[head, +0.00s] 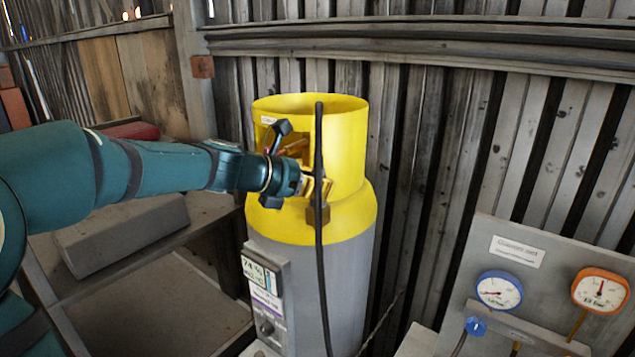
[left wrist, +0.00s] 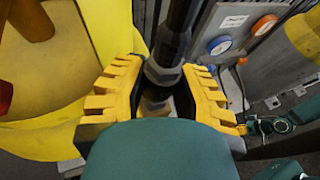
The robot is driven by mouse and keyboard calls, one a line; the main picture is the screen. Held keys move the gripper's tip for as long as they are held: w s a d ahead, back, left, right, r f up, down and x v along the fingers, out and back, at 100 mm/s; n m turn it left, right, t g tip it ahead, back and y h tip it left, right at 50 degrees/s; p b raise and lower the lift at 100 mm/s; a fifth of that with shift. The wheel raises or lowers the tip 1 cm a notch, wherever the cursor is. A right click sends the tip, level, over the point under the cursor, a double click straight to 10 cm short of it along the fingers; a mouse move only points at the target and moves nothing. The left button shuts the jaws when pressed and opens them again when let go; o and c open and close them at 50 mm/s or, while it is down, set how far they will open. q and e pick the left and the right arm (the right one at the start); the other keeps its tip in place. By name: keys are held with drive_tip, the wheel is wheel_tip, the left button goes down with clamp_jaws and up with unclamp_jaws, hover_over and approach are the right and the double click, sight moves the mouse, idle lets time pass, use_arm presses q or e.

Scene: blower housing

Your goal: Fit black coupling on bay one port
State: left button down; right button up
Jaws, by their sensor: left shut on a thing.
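My left gripper (head: 312,182) is in front of the opening in the yellow collar (head: 345,135) of a grey cylinder. In the left wrist view its yellow toothed fingers (left wrist: 158,95) are shut on the black coupling (left wrist: 163,72), which has a grey hex collar. A black hose (head: 319,130) rises from the coupling, and a black line also hangs down the cylinder's front. A pale fitting shows just below the coupling between the fingers; I cannot tell whether they touch. I cannot make out the bay one port.
A grey panel (head: 510,225) at the right carries a blue gauge (head: 499,290) and an orange gauge (head: 600,290). A control box (head: 265,295) is on the cylinder's front. Wooden shelving (head: 150,310) stands at the left, and a plank wall is close behind.

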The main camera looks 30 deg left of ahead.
use_arm(q)
drive_tip(key=c, duration=0.7)
unclamp_jaws()
drive_tip(key=shift+c, duration=0.2)
drive_tip(key=shift+s, duration=0.1)
drive_tip(key=v, duration=1.1)
drive_tip(key=shift+s+a+r, duration=0.15)
drive_tip(key=shift+s+a, duration=0.1)
drive_tip(key=shift+s, duration=0.05)
